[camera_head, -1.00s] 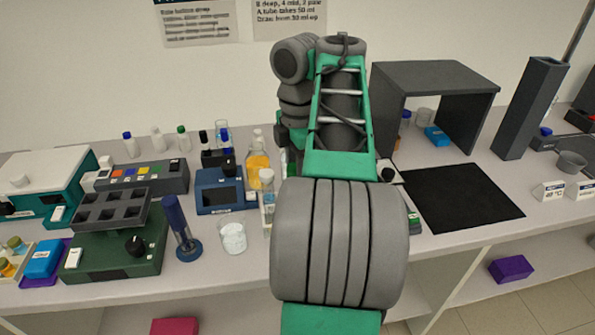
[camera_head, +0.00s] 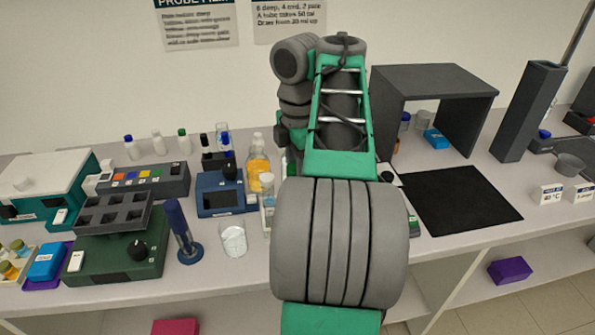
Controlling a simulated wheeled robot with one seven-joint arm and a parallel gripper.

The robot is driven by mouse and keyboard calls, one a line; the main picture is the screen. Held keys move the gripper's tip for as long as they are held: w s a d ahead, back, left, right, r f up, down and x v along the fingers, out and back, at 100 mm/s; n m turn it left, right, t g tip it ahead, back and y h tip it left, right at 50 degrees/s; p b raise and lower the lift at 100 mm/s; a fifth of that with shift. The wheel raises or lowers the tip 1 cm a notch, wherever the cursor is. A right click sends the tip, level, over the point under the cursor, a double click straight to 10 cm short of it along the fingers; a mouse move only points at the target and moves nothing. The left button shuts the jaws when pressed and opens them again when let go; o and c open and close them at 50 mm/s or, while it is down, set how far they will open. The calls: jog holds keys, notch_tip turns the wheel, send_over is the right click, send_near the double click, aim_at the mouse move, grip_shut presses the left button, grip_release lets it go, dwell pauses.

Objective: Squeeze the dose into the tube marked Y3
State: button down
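My arm (camera_head: 340,240) fills the middle of the head view, and my gripper is hidden behind it. I cannot see its fingers or whether it holds anything. No tube with a readable Y3 mark shows. A dark green unit with a grey rack of square wells (camera_head: 113,212) stands at the left. A small rack with tubes (camera_head: 268,205) shows just left of my arm, partly covered by it. A clear beaker (camera_head: 233,240) stands in front of a blue device (camera_head: 222,193).
A bottle of orange liquid (camera_head: 258,172) and a dark blue upright tool on a round base (camera_head: 181,232) stand left of my arm. A black mat (camera_head: 457,208) lies clear at right, before a dark open-fronted hood (camera_head: 437,82). A tall grey column (camera_head: 525,110) stands beyond.

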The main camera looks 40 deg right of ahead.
notch_tip(320, 180, up, 10)
jog(key=p, duration=0.9)
jog(key=shift+f, duration=0.1)
